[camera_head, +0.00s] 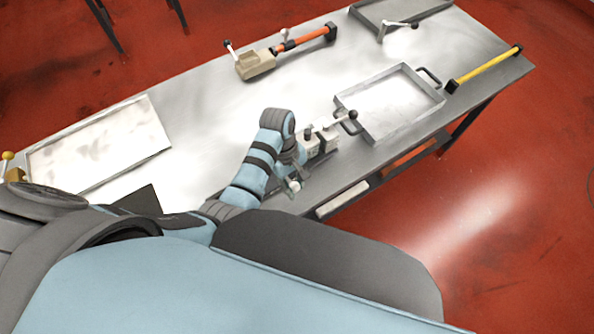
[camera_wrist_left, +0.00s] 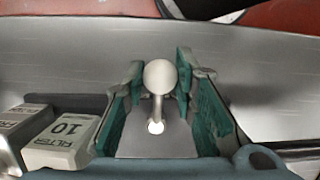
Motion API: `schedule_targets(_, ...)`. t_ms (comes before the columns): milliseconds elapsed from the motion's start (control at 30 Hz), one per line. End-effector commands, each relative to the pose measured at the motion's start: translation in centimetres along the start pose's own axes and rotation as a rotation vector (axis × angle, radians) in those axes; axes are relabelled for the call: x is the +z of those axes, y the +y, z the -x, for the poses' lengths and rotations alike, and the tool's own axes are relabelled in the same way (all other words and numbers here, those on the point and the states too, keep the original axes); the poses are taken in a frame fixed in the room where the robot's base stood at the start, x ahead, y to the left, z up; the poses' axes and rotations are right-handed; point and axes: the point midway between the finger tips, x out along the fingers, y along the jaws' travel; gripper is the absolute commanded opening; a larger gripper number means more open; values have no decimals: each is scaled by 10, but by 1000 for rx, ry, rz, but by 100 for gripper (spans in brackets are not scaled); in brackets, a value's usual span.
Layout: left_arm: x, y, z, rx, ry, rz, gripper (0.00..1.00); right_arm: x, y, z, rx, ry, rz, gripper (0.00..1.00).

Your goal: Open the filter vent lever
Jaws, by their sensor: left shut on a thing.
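My left gripper (camera_head: 292,186) is at the near edge of the bench, beside the small pale filter unit (camera_head: 322,142). In the left wrist view, the green-padded fingers of my left gripper (camera_wrist_left: 160,108) stand on both sides of a lever with a round pale knob (camera_wrist_left: 160,75), and the gripper is shut on it. The lever's stem runs down between the fingers. A pale block marked FILTER 10 (camera_wrist_left: 62,140) sits left of the fingers. In the head view the held lever is mostly hidden by my gripper. My right gripper is not in view.
The bench middle is clear.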

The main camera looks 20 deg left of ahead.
Motion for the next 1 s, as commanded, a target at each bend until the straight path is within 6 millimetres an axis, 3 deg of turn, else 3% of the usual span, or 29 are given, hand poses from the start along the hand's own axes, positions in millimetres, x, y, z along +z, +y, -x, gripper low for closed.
schedule_targets(433,0,-4,-1,-13,-1,-33,0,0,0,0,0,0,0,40)
schedule_targets(1000,-3,-18,0,-65,0,-235,0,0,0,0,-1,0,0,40)
